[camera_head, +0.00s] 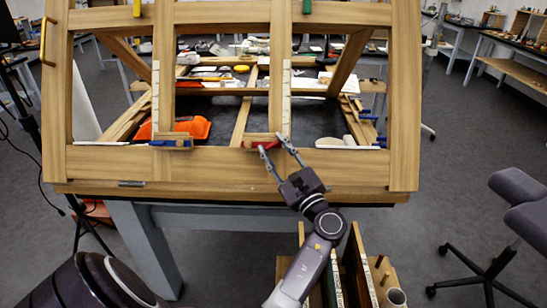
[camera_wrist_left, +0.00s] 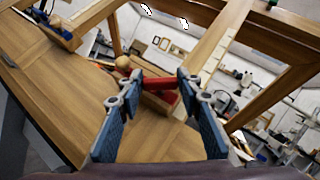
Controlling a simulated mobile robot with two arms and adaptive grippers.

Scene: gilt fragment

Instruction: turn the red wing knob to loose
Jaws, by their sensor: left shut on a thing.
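The red wing knob (camera_head: 259,145) sits on a small wooden block at the lower rail of the wooden easel frame (camera_head: 330,170), at the foot of the right upright. In the left wrist view the red knob (camera_wrist_left: 156,84) lies between the fingertips, with a round wooden end behind it. My left gripper (camera_head: 270,143) reaches up from below and is shut on the knob, with a finger on either side; it also shows in the left wrist view (camera_wrist_left: 160,78). The fingers partly hide the knob. My right gripper is not in view.
A blue wing knob (camera_head: 172,144) sits on the same rail to the left. An orange-red object (camera_head: 190,127) lies behind the frame. Below the frame stand upright panels (camera_head: 358,265) close to my left arm. A grey chair (camera_head: 520,200) stands at the right.

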